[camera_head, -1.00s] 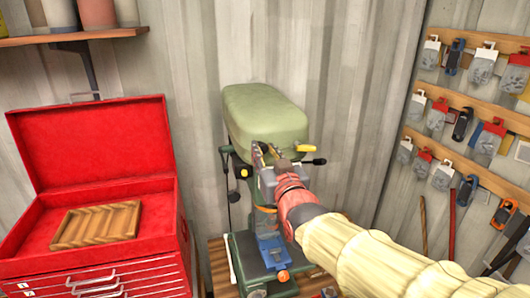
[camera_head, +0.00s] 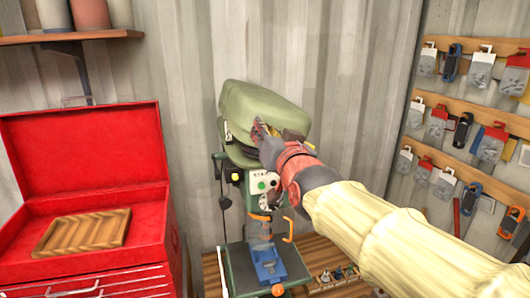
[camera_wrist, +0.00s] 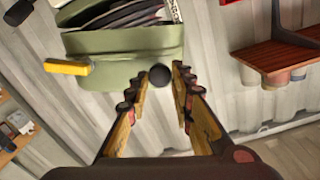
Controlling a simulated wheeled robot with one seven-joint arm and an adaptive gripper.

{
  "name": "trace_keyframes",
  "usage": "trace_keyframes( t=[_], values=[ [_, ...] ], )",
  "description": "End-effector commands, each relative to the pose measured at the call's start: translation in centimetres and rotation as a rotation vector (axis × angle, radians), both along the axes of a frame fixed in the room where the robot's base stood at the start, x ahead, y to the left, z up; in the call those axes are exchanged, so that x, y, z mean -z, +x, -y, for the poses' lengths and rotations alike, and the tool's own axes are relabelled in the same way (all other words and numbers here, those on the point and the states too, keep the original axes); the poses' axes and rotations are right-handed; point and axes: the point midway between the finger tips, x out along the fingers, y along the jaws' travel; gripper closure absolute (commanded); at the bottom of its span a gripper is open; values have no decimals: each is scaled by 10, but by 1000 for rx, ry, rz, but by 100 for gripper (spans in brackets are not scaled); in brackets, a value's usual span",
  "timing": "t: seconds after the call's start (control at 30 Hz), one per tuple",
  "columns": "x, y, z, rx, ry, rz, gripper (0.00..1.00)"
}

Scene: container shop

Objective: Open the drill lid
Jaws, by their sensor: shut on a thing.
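The drill lid (camera_head: 262,102) is the rounded green cover on top of the drill press (camera_head: 238,225). It is tilted, its front raised, with a dark gap beneath its left side. In the wrist view, the lid (camera_wrist: 115,72) fills the upper left, with dark inner parts showing above it. My gripper (camera_head: 262,136) is at the lid's front. In the wrist view, my gripper (camera_wrist: 158,80) has its fingers on either side of a round black knob (camera_wrist: 159,75) at the lid's edge and is shut on it. A yellow handle (camera_wrist: 67,67) is left of the knob.
A red toolbox (camera_head: 85,150) stands open at the left, holding a wooden tray (camera_head: 83,232). A shelf (camera_head: 70,37) is above it. Tool racks (camera_head: 465,110) line the right wall. The corrugated wall (camera_head: 320,60) is close behind the drill.

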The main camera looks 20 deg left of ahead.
Motion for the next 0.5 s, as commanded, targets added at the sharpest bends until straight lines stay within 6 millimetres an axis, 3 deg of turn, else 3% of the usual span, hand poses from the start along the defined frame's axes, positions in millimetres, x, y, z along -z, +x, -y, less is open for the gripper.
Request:
trace_keyframes(
  t=[0.5],
  values=[
    [-20,6,10,2,114,-61,100]
  ],
)
